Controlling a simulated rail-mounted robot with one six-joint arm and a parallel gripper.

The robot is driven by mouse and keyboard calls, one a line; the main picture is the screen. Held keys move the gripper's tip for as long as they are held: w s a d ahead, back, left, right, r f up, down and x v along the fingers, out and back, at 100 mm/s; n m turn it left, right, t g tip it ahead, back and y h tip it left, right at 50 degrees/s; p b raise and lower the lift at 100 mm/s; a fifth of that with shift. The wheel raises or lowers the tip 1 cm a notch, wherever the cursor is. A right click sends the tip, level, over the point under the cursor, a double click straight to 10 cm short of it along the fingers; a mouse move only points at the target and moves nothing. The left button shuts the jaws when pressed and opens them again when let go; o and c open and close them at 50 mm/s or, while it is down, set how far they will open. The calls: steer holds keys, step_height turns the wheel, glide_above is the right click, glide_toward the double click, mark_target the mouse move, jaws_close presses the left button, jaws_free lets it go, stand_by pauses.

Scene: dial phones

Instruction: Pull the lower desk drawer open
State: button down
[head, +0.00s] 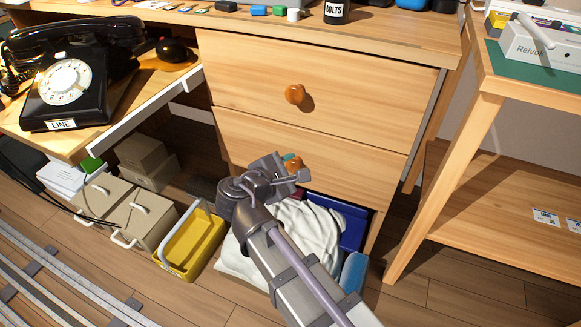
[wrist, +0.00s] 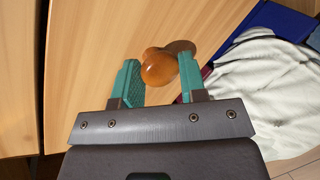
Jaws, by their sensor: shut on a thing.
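The lower desk drawer (head: 355,160) has a plain light wood front, roughly flush with the upper drawer (head: 350,85). Its round orange-brown knob (wrist: 160,68) is in the middle of the wrist view, with the drawer front (wrist: 100,45) behind it. My gripper (head: 289,165) is at this knob in the head view. In the wrist view, its two teal fingers (wrist: 160,75) stand on either side of the knob, shut on it. In the head view my gripper and arm hide part of the knob and the drawer's lower left.
Below the drawer lie a white cloth (head: 305,230) and a blue box (head: 340,220). A yellow basket (head: 190,240) and beige boxes (head: 140,215) stand to the left. A side table (head: 490,85) stands to the right. Rails (head: 60,280) run along the floor at lower left.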

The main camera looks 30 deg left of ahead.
steer(key=s+d, duration=0.2)
steer(key=s, duration=1.4)
steer(key=s+d, duration=0.3)
steer(key=s, duration=1.3)
steer(key=shift+d, duration=0.3)
steer(key=c, duration=0.7)
jaws_free()
step_height(320, 180, up, 10)
steer(key=p, duration=1)
